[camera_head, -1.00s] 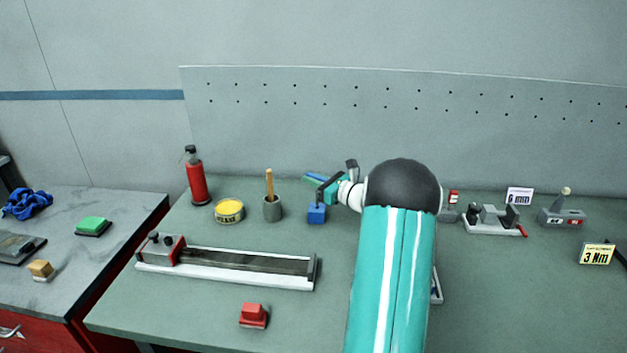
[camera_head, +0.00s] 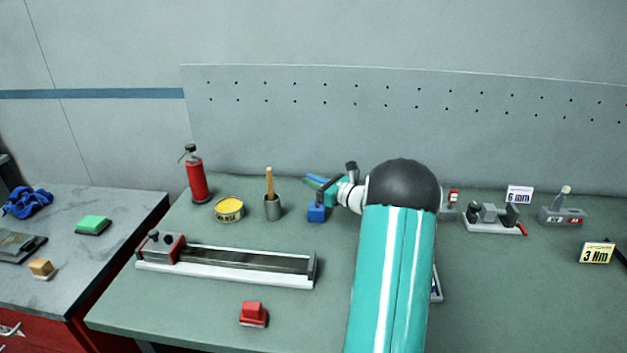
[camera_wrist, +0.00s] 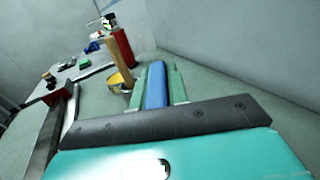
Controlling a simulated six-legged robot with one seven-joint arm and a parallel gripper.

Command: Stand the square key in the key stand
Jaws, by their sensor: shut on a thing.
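My gripper (camera_head: 313,181) is at the back middle of the bench, shut on a blue bar. In the wrist view the blue bar (camera_wrist: 156,86) lies between the two green fingers; I take it for the handle of the square key. The key's lower part is hidden in both views. A small blue block (camera_head: 317,212), possibly the key stand, stands on the bench just below my gripper in the head view. I cannot tell whether the key touches it or sits in it.
A grey pot (camera_head: 272,208) with a wooden stick, a yellow tin (camera_head: 229,209) and a red bottle (camera_head: 195,180) stand left of my gripper. A long rail fixture (camera_head: 240,265) and a red block (camera_head: 253,313) lie nearer. A perforated wall panel (camera_head: 300,125) rises behind.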

